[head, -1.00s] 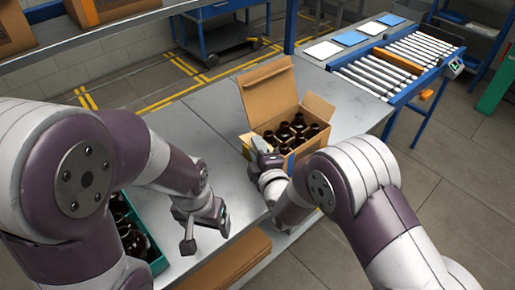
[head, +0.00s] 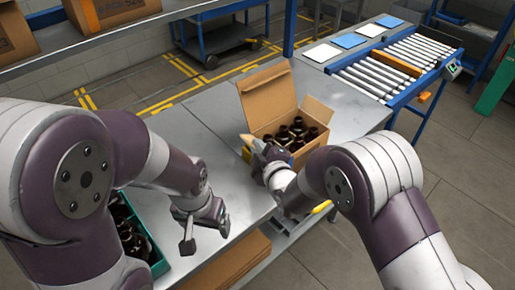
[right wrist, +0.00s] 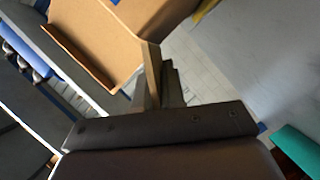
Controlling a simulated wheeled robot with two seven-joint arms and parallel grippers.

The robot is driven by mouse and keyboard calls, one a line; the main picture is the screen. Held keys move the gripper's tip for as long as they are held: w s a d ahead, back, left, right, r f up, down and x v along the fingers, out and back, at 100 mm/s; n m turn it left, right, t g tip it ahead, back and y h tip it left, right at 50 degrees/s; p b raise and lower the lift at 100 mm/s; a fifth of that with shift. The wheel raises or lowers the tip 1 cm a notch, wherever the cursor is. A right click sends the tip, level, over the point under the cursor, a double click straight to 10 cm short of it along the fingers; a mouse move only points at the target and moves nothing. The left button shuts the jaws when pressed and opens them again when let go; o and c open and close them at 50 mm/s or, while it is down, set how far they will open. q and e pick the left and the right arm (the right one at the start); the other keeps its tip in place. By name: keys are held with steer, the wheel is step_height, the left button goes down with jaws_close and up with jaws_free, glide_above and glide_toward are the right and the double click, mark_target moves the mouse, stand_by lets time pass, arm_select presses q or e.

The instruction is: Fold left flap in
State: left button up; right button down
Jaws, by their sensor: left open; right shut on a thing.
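The open cardboard box (head: 309,152) stands on the grey table and holds several dark amber bottles (head: 297,132). Its tall back flap (head: 268,95) stands up and its right flap (head: 317,110) sticks up and out. The left flap (head: 249,141) shows as a small tan piece at my right gripper (head: 261,152), which is shut on it. The right wrist view shows the flap edge-on as a thin tan strip (right wrist: 152,72) between the dark fingers; my right arm hides part of the box. My left gripper (head: 205,232) is open and empty, above the table's front edge.
A teal crate (head: 157,262) with dark bottles is at lower left, partly behind my left arm. A roller conveyor (head: 388,68) stands behind right of the box. The table left of the box (head: 190,120) is clear.

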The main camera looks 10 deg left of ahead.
steer(key=shift+w+d+r+m+g, duration=0.15)
steer(key=shift+r+m+g, duration=0.2)
steer(key=shift+m, duration=0.55)
steer(key=c, duration=1.3)
jaws_free()
steer(key=v, duration=1.2)
steer(key=shift+d+b, duration=0.35)
steer(key=shift+b, duration=0.05)
steer(key=shift+r, duration=0.1)
